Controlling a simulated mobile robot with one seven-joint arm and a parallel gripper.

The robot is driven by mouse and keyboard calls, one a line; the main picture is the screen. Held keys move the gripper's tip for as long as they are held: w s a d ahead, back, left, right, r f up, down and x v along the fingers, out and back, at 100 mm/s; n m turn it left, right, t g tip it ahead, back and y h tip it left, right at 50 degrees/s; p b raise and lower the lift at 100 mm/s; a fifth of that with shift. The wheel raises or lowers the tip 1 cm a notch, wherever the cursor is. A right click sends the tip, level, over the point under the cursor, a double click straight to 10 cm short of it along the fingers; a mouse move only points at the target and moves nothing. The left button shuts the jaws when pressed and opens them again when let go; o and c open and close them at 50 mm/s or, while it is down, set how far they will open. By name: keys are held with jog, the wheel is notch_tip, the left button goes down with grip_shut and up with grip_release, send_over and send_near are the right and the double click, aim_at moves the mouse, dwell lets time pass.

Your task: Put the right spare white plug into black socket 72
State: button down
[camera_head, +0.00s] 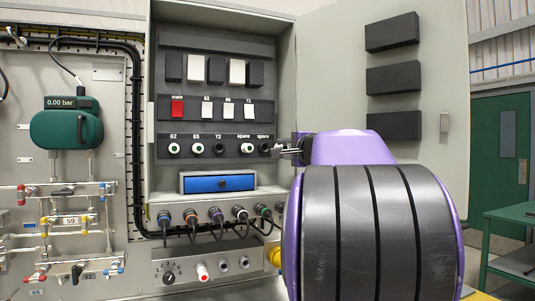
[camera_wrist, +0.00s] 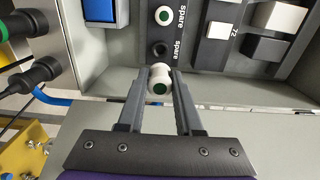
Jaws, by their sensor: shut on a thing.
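My gripper (camera_wrist: 160,85) is shut on a white plug (camera_wrist: 160,72) with a green centre, held between its fingertips. In the wrist view the plug is just outside the right spare socket (camera_wrist: 158,50), which is black and looks empty. The left spare socket holds another white plug (camera_wrist: 163,15). In the head view my gripper (camera_head: 284,150) is at the right end of the socket row. Black socket 72 (camera_head: 219,149) is empty in that row, between the white plug at 65 (camera_head: 197,148) and the left spare plug (camera_head: 247,148).
A switch row with a red main switch (camera_head: 177,108) runs above the sockets. A blue drawer box (camera_head: 218,183) sits below them. The open cabinet door (camera_head: 425,60) stands to the right. Cabled connectors (camera_head: 215,213) line the ledge below.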

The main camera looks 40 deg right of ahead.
jog(key=b+v, duration=0.1)
jog(key=v, duration=0.7)
jog(key=shift+s, duration=0.4)
jog(key=shift+a, duration=0.2)
jog(key=shift+w+a+r, duration=0.1)
jog(key=shift+w+a, duration=0.15)
jog(key=shift+a, duration=0.9)
jog(key=shift+w+a+r, duration=0.1)
jog(key=shift+w+a, duration=0.1)
jog(key=shift+a, duration=0.9)
jog(key=shift+w+a+r, duration=0.1)
jog(key=shift+w+a, duration=0.1)
jog(key=shift+a, duration=0.6)
jog(key=shift+w+a, duration=0.15)
jog(key=shift+a, duration=0.65)
jog(key=shift+w+a, duration=0.2)
jog(key=shift+a, duration=0.55)
jog(key=shift+w+a, duration=0.2)
jog(key=shift+a, duration=0.6)
jog(key=shift+w+a, duration=0.15)
jog(key=shift+a, duration=0.65)
jog(key=shift+w+a, duration=0.2)
jog(key=shift+a, duration=0.55)
